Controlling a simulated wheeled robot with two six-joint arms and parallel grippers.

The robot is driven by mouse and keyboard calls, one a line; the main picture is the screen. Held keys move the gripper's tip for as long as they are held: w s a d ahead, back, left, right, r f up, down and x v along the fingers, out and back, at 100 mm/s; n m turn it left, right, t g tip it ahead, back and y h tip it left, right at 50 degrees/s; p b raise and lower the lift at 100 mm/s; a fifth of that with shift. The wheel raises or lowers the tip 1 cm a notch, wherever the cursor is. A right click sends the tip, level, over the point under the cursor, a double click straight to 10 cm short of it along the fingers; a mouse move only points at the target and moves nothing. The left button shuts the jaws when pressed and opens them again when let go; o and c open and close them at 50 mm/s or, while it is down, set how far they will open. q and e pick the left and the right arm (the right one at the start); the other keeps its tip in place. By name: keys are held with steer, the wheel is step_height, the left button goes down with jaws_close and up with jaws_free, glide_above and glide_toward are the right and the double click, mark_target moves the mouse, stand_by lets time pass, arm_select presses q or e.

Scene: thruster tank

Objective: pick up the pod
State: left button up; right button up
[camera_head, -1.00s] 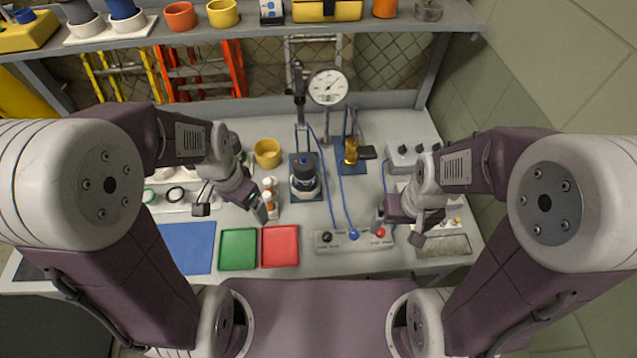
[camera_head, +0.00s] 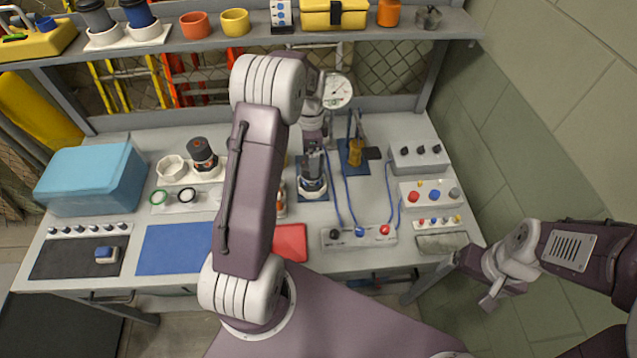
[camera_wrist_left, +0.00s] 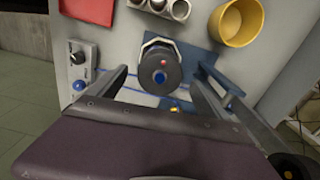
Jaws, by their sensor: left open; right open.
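In the left wrist view the pod (camera_wrist_left: 160,75) is centred between the open fingers of my left gripper (camera_wrist_left: 161,82). In the head view this gripper (camera_head: 313,150) points down over the pod and partly hides it. Any contact between the fingers and the pod cannot be told. My right gripper (camera_head: 492,298) is open and empty, low at the right, off the bench's front edge.
Blue cables run to a switch panel (camera_head: 358,236). A yellow cup (camera_wrist_left: 237,22) is near the pod. A cyan box (camera_head: 92,180) stands left; the blue mat (camera_head: 175,249) is clear.

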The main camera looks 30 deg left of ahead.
arm_select(q)
steer(key=f, duration=0.1)
steer(key=f+p, duration=0.1)
steer(key=f, duration=0.1)
steer(key=shift+s+d+f, duration=0.1)
steer(key=shift+d+f, duration=0.1)
steer(key=shift+f, duration=0.1)
steer(key=f, duration=0.1)
steer(key=f+p, duration=0.1)
steer(key=f, duration=0.3)
steer(key=shift+a+f+p, duration=0.15)
steer(key=shift+a+p, duration=0.1)
steer(key=shift+p, duration=0.15)
jaws_close()
